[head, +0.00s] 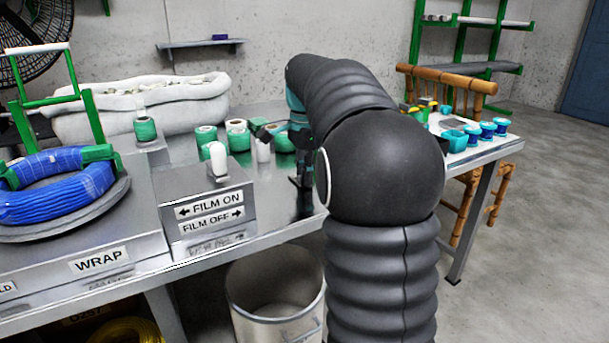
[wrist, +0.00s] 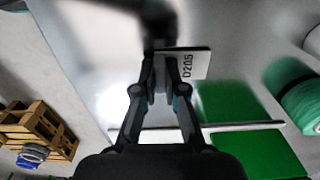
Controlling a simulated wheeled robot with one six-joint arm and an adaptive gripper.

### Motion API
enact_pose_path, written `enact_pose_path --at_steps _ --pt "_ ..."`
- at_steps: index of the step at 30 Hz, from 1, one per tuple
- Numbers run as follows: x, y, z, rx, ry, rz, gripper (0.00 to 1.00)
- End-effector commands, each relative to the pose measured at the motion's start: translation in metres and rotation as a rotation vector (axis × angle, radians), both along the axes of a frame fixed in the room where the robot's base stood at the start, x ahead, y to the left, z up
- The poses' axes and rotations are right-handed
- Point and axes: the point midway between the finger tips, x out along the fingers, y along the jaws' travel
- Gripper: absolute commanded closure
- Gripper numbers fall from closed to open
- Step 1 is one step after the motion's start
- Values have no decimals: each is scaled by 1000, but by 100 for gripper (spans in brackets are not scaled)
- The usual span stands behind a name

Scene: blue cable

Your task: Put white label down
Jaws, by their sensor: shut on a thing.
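A white label (wrist: 196,65) printed "D205" shows in the wrist view, close to the steel table surface. My gripper (wrist: 163,72) is shut on it, with the fingertips at its left part. I cannot tell whether the label touches the table. In the head view my gripper (head: 301,182) shows as dark fingers pointing down over the steel table (head: 274,210), to the right of the film switch box. My arm hides part of it, and I cannot make out the label there.
Green film rolls (head: 238,138) stand behind my gripper; a green roll (wrist: 303,98) is at the wrist view's right. The FILM box (head: 207,212) and blue cable coil (head: 58,186) are left. A bin (head: 276,290) stands below the front edge. Blue spools (head: 487,131) are right.

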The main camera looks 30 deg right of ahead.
Motion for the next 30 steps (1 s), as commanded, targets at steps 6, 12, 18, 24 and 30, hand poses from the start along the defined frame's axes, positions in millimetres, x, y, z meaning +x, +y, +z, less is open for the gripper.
enact_pose_path --at_steps 6,12,18,24,30 --pt "0 0 -2 0 0 0 100" --pt "0 0 -2 0 0 0 65" --pt "0 0 -2 0 0 0 65" --pt "0 0 11 -1 -3 0 65" --pt "0 0 49 -1 -4 0 65"
